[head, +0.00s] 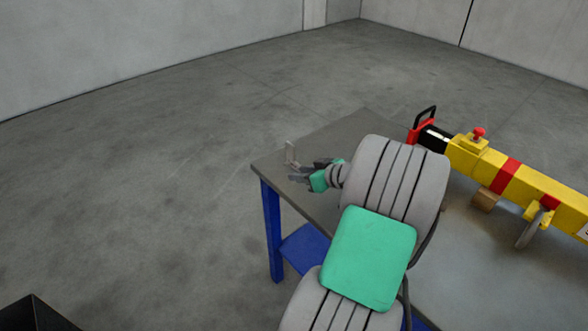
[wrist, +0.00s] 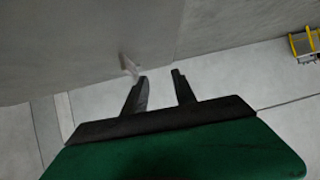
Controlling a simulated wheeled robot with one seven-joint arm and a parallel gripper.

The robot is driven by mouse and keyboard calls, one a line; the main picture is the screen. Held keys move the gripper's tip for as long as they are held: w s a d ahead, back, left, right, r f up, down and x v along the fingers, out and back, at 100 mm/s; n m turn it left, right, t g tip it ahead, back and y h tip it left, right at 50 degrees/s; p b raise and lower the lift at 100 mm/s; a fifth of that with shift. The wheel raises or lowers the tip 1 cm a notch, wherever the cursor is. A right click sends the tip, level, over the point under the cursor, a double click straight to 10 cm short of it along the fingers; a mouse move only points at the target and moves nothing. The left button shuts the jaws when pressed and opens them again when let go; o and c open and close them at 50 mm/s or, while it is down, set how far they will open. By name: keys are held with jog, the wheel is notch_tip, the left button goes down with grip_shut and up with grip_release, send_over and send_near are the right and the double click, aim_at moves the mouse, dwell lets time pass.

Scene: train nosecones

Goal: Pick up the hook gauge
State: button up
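The hook gauge appears to be the small, pale grey upright piece (head: 291,153) near the left corner of the table in the head view. In the wrist view a small pale piece (wrist: 128,66), likely the same gauge, shows just beyond and left of the left fingertip. My gripper (head: 294,178) is low over the table top, just in front of the gauge. In the wrist view my gripper (wrist: 160,75) has its two dark fingers apart, with nothing between them. I cannot tell whether a finger touches the gauge.
The grey-topped table (head: 330,135) has blue legs and a blue lower shelf (head: 306,248). Open concrete floor lies left.

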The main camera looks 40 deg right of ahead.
aim_at(290, 148)
jog(key=shift+m+t+h, duration=0.3)
jog(key=shift+t+h, duration=0.2)
jog(key=shift+t, duration=0.2)
jog(key=d, duration=0.1)
jog(key=s+d, duration=0.1)
jog(key=d, duration=0.1)
jog(key=s+d, duration=0.1)
jog(key=shift+s+d+f, duration=0.15)
jog(key=shift+d+f, duration=0.25)
jog(key=x, duration=0.7)
jog(key=shift+d+f+p, duration=0.2)
jog(key=shift+d+p, duration=0.05)
jog(key=shift+p, duration=0.1)
jog(key=shift+c, duration=0.2)
grip_shut()
